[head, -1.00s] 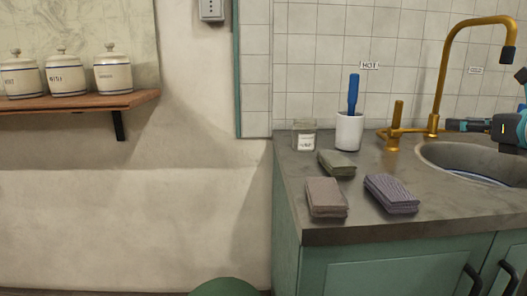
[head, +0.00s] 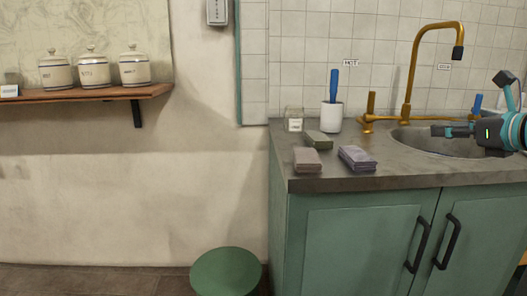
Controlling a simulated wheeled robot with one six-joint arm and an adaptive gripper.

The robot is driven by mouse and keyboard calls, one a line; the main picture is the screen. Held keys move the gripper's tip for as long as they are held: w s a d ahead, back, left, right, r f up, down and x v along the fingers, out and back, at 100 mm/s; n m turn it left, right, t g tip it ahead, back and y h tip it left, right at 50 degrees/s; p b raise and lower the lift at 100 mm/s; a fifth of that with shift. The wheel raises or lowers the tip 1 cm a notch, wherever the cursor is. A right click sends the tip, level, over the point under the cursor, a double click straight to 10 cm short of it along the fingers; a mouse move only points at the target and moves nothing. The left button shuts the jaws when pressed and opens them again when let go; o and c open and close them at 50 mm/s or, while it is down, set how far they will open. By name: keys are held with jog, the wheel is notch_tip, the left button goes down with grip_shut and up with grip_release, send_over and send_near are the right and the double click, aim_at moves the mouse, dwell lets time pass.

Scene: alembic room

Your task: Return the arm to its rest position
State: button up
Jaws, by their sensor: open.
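My gripper (head: 452,131) shows at the right of the head view, at the end of my dark and teal arm. It is above the sink (head: 432,143) and to the right of the folded cloths. I see nothing held in it. The fingers are seen from the side and look small, so the gap between them is hard to make out.
A green counter (head: 350,235) carries a pink cloth (head: 307,160), a purple cloth (head: 357,158), a green cloth (head: 319,139), a jar (head: 294,120), a white cup (head: 331,117) with a blue-handled tool, and a brass tap (head: 407,85). A green round object (head: 226,272) stands on the floor.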

jog(key=s+a+f+n+g, duration=0.3)
jog(key=a+f+n, duration=0.35)
jog(key=a, duration=0.35)
jog(key=s+a+f+n+g, duration=0.35)
jog(key=a+f+n, duration=0.3)
jog(key=a, duration=0.35)
jog(key=s+a+f+n+g+h, duration=0.1)
jog(key=s+a+f+n, duration=0.2)
jog(key=s+f+n, duration=0.4)
jog(key=s+a+f+n+g+h, duration=0.1)
jog(key=s+a+f+n+h, duration=0.1)
jog(key=s+f+n, duration=0.6)
jog(key=s+a+n, duration=0.1)
jog(key=n, duration=0.3)
jog(key=shift+a+g+h, duration=0.2)
jog(key=shift+g+h, duration=0.1)
jog(key=shift+g, duration=0.05)
